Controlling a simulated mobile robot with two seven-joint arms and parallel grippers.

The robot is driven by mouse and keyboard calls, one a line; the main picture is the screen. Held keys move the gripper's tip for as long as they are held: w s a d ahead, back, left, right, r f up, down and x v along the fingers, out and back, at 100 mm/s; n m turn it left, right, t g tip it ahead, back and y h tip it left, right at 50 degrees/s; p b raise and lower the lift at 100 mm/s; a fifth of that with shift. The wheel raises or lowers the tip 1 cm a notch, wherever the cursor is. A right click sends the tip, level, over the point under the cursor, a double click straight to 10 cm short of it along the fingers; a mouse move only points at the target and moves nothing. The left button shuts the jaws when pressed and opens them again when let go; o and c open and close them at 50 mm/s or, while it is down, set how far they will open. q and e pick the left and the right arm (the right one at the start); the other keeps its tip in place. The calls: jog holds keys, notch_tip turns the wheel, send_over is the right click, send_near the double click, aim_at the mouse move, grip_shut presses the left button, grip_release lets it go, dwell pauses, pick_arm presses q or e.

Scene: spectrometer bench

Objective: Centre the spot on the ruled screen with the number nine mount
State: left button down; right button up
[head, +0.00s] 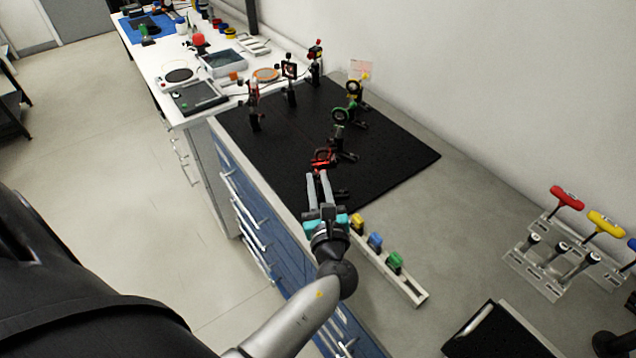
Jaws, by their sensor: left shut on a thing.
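Several optical mounts on black posts stand on the black breadboard (400,160). My left gripper (317,174) reaches over its near edge, fingers close together at a mount with a red ring (322,156). It is shut on part of that mount; the fingers hide the exact contact. A green-ringed mount (340,115) and a yellow-ringed mount (353,88) stand beyond it. A pale card (360,69), possibly the ruled screen, is at the back by the wall. I cannot make out a spot, ruling or mount numbers. My right gripper is not in view.
More mounts stand at the breadboard's far left, including a dark square one (290,71). A rail with coloured blocks (395,262) lies near my left wrist. A rack of coloured-handled tools (560,250) is at right.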

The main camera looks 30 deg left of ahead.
pick_arm(q)
jog(key=n+b, duration=0.4)
jog(key=n, duration=0.1)
jog(key=shift+f+n, duration=0.15)
jog(key=shift+n, duration=0.25)
jog(key=n+b, duration=0.3)
jog(key=n, duration=0.1)
jog(key=shift+n+b, duration=0.75)
jog(key=shift+n, duration=0.45)
jog(key=shift+r, duration=0.2)
jog(key=c, duration=0.8)
grip_release()
jog(key=shift+a, duration=0.1)
jog(key=shift+o, duration=0.2)
jog(key=shift+f, duration=0.1)
